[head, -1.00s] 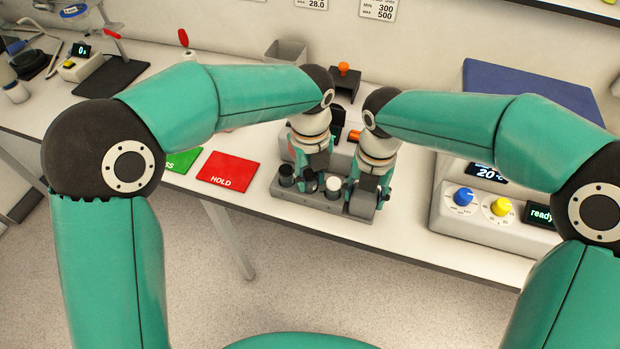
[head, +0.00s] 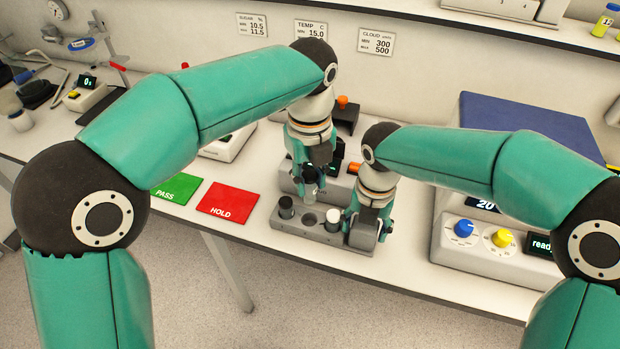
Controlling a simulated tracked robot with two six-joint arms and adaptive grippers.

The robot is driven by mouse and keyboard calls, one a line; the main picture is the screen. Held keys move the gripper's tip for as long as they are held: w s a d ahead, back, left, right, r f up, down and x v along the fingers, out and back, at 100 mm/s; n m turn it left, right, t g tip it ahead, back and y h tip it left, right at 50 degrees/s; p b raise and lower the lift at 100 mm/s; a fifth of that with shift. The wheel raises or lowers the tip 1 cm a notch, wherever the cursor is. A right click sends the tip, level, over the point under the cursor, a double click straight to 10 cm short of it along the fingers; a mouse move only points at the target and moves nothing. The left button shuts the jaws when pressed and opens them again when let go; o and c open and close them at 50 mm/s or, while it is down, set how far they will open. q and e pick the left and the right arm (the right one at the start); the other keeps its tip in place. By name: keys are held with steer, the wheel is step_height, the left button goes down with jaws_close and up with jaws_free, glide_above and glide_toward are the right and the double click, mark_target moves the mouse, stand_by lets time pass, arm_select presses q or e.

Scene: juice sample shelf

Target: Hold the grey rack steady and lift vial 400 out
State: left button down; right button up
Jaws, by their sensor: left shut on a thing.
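The grey rack (head: 292,232) stands near the front edge of the bench. It holds a dark-capped vial (head: 286,206) at its left and a white-capped vial (head: 333,216) further right, with an empty hole (head: 309,219) between them. My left gripper (head: 311,186) is above the rack, shut on a vial (head: 313,191) that hangs clear above the empty hole. Its number cannot be read. My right gripper (head: 368,236) is low at the rack's right end and appears to touch it. Its fingers are largely hidden, so I cannot tell whether they are closed.
A green PASS mat (head: 168,187) and a red HOLD mat (head: 229,200) lie left of the rack. A grey device with blue and yellow knobs (head: 463,228) stands to the right. Another device (head: 285,180) sits close behind the rack.

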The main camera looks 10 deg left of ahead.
steer(key=shift+o, duration=1.1)
